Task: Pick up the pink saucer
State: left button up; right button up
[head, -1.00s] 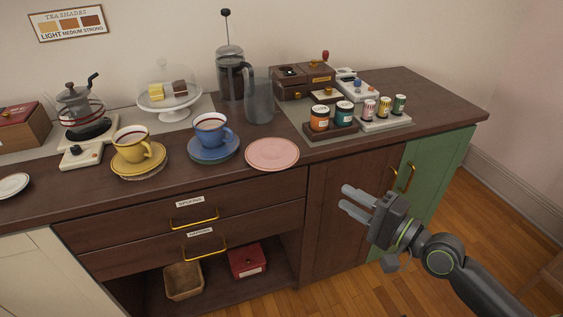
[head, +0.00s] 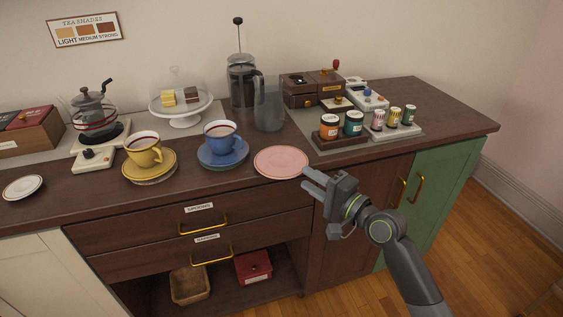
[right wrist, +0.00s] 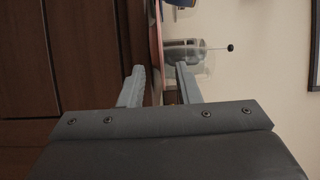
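The pink saucer (head: 281,162) lies flat and empty near the front edge of the wooden counter (head: 330,165). My right gripper (head: 305,178) is at the saucer's right front rim, its two fingers spread one above the other. In the right wrist view, the fingers of my right gripper (right wrist: 160,78) are open, and the saucer's thin pink edge (right wrist: 155,38) shows in line with the gap between them. I cannot tell whether a finger touches it. My left gripper is not in view.
A blue cup (head: 220,137) on a blue saucer (head: 222,157) stands left of the pink saucer. A glass pitcher (head: 268,105) is behind it. A tray with two jars (head: 340,141) is to the right. Drawers with brass handles (head: 204,228) are below.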

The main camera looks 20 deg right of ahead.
aim_at(300, 174)
jog(key=x, duration=0.4)
jog(key=shift+w+a, duration=0.1)
jog(key=shift+a, duration=0.05)
grip_shut()
jog(key=shift+r, duration=0.1)
